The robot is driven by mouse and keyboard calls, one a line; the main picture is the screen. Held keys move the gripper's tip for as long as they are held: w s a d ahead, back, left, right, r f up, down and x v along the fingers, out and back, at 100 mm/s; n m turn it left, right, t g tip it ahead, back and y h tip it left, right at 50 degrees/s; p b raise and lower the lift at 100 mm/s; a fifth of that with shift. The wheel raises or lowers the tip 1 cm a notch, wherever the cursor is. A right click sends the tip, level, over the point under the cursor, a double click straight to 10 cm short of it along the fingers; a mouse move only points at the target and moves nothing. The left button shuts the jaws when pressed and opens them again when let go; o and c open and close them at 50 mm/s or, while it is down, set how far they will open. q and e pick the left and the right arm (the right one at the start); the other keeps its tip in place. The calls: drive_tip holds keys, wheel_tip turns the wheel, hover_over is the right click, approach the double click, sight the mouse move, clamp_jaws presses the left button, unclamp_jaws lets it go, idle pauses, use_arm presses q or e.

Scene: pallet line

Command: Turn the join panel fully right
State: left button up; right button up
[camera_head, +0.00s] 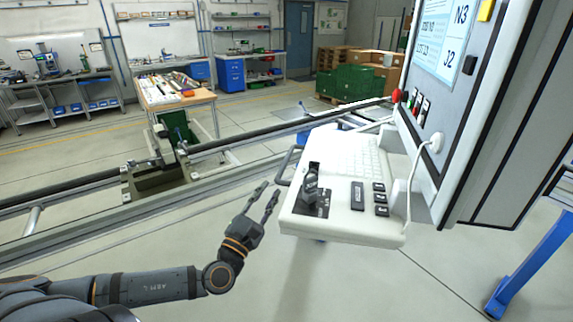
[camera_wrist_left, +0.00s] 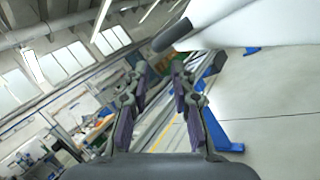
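The join panel appears to be the grey-and-white control console (camera_head: 470,150) at the right of the head view. Its white keyboard tray (camera_head: 345,225) carries a black joystick-like knob and dark buttons. A dark loop handle (camera_head: 283,172) sticks out from the tray's left side. My left gripper (camera_head: 269,188) is open and empty, just left of the tray and below the handle, apparently apart from both. In the left wrist view, the open fingers (camera_wrist_left: 160,72) point toward a dark rounded bar (camera_wrist_left: 172,35) beside the white tray (camera_wrist_left: 240,25). My right gripper is not in view.
A long rail (camera_head: 80,185) runs across behind my left gripper. A wooden-topped table (camera_head: 180,98) and green crates (camera_head: 352,82) stand farther back. A blue leg (camera_head: 530,265) is at the lower right. The floor below the tray looks clear.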

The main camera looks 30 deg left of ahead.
sight(284, 164)
use_arm(q)
drive_tip(key=b+x, duration=0.1)
drive_tip(key=x, duration=0.4)
drive_tip(key=shift+w+a+b, duration=0.1)
drive_tip(key=shift+w+b, duration=0.1)
drive_tip(key=shift+b, duration=0.2)
drive_tip(key=p+x, duration=0.1)
drive_tip(key=x, duration=0.3)
drive_tip(key=shift+r, duration=0.1)
drive_tip(key=shift+w, duration=0.5)
clamp_jaws()
